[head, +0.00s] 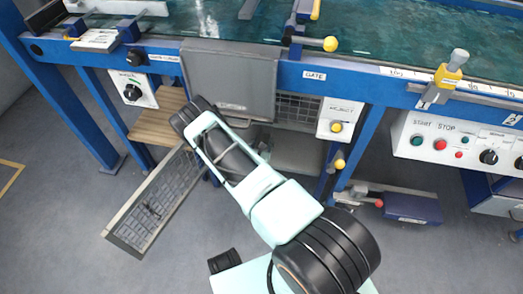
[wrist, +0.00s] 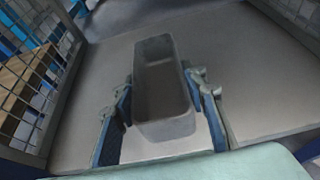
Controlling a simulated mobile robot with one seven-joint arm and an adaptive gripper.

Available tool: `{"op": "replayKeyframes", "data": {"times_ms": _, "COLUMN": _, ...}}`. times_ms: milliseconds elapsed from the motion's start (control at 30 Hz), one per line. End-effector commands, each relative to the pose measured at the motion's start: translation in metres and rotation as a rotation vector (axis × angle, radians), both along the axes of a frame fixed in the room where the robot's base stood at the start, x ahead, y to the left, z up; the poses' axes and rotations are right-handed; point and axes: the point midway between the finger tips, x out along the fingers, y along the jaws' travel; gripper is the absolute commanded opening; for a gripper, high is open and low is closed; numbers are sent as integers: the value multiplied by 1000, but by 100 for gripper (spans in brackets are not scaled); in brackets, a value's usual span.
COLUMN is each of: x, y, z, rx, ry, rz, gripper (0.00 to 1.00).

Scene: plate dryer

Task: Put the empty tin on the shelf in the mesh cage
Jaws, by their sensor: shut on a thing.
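The empty tin (wrist: 166,128), a grey open-topped oblong box, sits between the fingers of my gripper (wrist: 162,85) in the wrist view. The blue-padded fingers are shut on its two long sides. Its inside looks empty. A flat grey surface (wrist: 245,90), which looks like the shelf, lies below and around it; I cannot tell whether the tin touches it. In the head view the mesh cage (head: 298,108) is under the blue bench, and its mesh door (head: 150,205) hangs open at lower left. My arm hides the gripper and tin there.
Mesh panels stand left (wrist: 35,90) and upper right (wrist: 300,12) in the wrist view. A wooden shelf (head: 157,125) lies left of the cage in the head view. A grey panel (head: 230,78) hangs above. The grey surface is clear around the tin.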

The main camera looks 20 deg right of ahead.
Motion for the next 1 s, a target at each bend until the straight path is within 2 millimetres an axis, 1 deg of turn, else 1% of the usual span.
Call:
{"op": "replayKeyframes", "data": {"times_ms": 33, "x": 3, "y": 0, "z": -5, "rx": -1, "ry": -2, "rz": -1, "gripper": 11}}
{"op": "replayKeyframes", "data": {"times_ms": 167, "x": 7, "y": 1, "z": -10, "rx": 0, "ry": 0, "rz": -1, "gripper": 11}}
{"op": "replayKeyframes", "data": {"times_ms": 233, "x": 11, "y": 3, "z": -16, "rx": 0, "ry": -1, "rz": 0, "gripper": 11}}
{"op": "replayKeyframes", "data": {"times_ms": 267, "x": 14, "y": 3, "z": -20, "rx": -1, "ry": -1, "rz": 0, "gripper": 11}}
{"op": "replayKeyframes", "data": {"times_ms": 400, "x": 12, "y": 2, "z": -43, "rx": -1, "ry": 2, "rz": -1, "gripper": 11}}
{"op": "replayKeyframes", "data": {"times_ms": 433, "x": 12, "y": 2, "z": -45, "rx": -1, "ry": 0, "rz": -2, "gripper": 11}}
{"op": "replayKeyframes", "data": {"times_ms": 700, "x": 13, "y": 3, "z": -45, "rx": -1, "ry": -1, "rz": -1, "gripper": 11}}
{"op": "replayKeyframes", "data": {"times_ms": 833, "x": 13, "y": 3, "z": -50, "rx": -1, "ry": -1, "rz": -1, "gripper": 11}}
{"op": "replayKeyframes", "data": {"times_ms": 867, "x": 12, "y": 3, "z": -50, "rx": -1, "ry": 1, "rz": -1, "gripper": 40}}
{"op": "replayKeyframes", "data": {"times_ms": 1000, "x": 12, "y": 3, "z": -49, "rx": -1, "ry": 1, "rz": -1, "gripper": 56}}
